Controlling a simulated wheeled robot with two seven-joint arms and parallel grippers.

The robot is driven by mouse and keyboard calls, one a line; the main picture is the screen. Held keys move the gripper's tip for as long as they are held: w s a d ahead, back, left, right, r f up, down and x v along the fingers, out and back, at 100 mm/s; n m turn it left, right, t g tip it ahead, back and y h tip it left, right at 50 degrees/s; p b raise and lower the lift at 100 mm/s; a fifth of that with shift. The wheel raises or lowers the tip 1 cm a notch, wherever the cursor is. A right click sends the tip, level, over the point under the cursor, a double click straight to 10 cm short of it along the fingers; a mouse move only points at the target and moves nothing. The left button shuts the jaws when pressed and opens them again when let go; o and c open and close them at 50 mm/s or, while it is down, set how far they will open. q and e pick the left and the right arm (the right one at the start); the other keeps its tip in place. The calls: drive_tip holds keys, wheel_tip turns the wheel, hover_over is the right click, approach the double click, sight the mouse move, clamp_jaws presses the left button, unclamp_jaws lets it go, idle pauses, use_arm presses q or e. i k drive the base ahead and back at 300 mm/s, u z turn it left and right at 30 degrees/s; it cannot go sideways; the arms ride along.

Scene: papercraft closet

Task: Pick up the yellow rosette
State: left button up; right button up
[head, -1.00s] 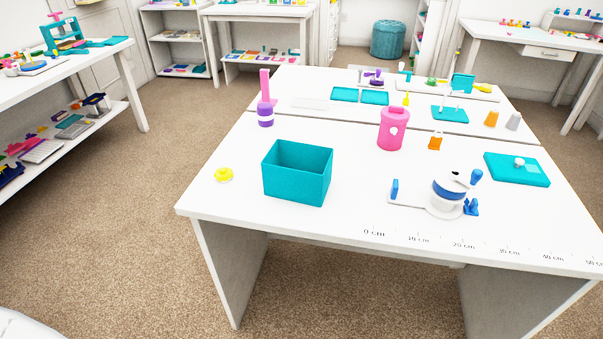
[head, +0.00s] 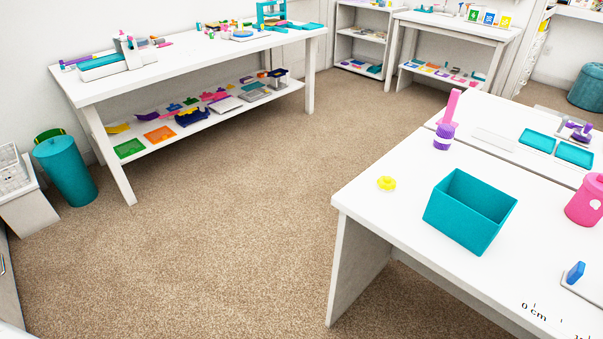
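The yellow rosette (head: 386,183) is small and round. It lies flat on the white table (head: 400,216) at the right of the head view, near the table's left edge. It sits to the left of an open teal box (head: 467,222), with a gap between them. Neither of my grippers shows in the head view.
A long white side table (head: 185,63) with a loaded lower shelf runs along the back wall. A teal bin (head: 66,172) stands at left. Carpet between is clear.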

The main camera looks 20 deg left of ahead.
sight(387, 183)
drive_tip(key=k, duration=0.9)
drive_tip(key=u, duration=1.45)
drive_tip(key=i, duration=0.85)
drive_tip(key=z, duration=0.45)
drive_tip(key=i, duration=0.85)
drive_tip(key=z, duration=0.6)
